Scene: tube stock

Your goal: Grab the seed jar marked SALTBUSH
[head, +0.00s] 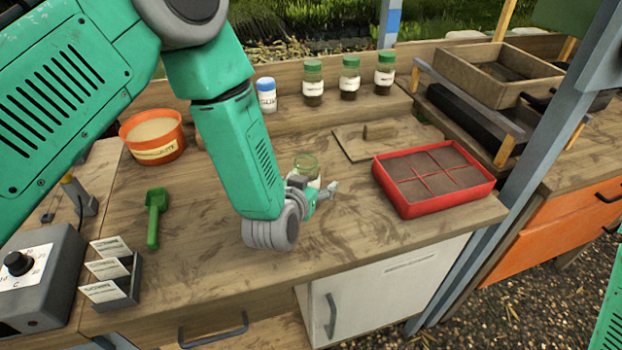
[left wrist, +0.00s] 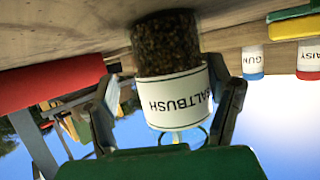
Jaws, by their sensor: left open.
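The jar marked SALTBUSH (left wrist: 178,92) fills the middle of the left wrist view, upside down in the picture, with dark seed and a white label. In the head view, a clear jar with a green rim (head: 306,161) stands on the bench, partly hidden behind my left gripper (head: 322,192); its label is not readable there. My left gripper is open. In the left wrist view its fingers (left wrist: 165,84) lie on either side of the SALTBUSH jar, with gaps showing beside the label. My right gripper is not in view.
Several labelled jars, three green-lidded (head: 350,78) and one blue-lidded (head: 266,94), stand at the back. A red seed tray (head: 436,204) is to the right, a wooden board (head: 375,138) behind. An orange tub (head: 150,155) and green scoop (head: 154,216) are left.

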